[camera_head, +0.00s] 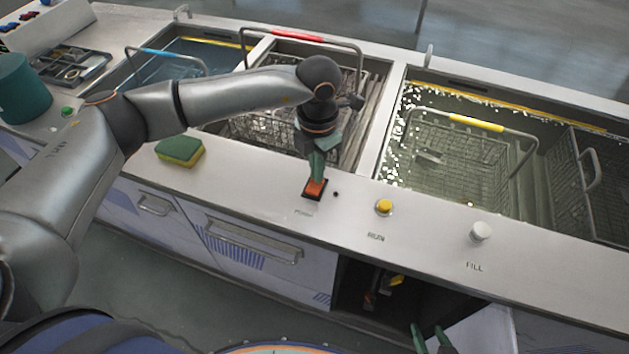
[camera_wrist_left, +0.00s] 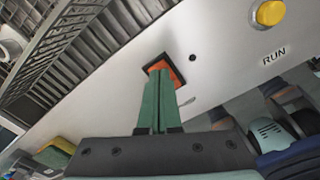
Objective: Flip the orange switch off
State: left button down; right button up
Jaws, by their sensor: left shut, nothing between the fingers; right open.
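The orange switch (camera_head: 314,188) sits in a black frame on the counter's front strip, above a faint label. My left gripper (camera_head: 316,172) is shut and empty, its green fingertips right at the switch. In the left wrist view, the shut fingers (camera_wrist_left: 160,85) cover part of the orange switch (camera_wrist_left: 174,72); they look to be touching it or very near. Which way the switch is tilted cannot be told. My right gripper (camera_head: 432,340) is open at the bottom edge of the head view, away from the switch.
A yellow RUN button (camera_head: 384,207) and a white FILL button (camera_head: 480,231) lie right of the switch. A green-yellow sponge (camera_head: 180,151) lies left. Behind are tanks with wire baskets, one filled with water (camera_head: 440,175). An open compartment (camera_head: 360,290) is below the counter.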

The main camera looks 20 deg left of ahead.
pick_arm(q)
notch_tip(320, 180, up, 7)
jog(key=p, duration=0.3)
jog(key=shift+f, duration=0.2)
dwell(0.6)
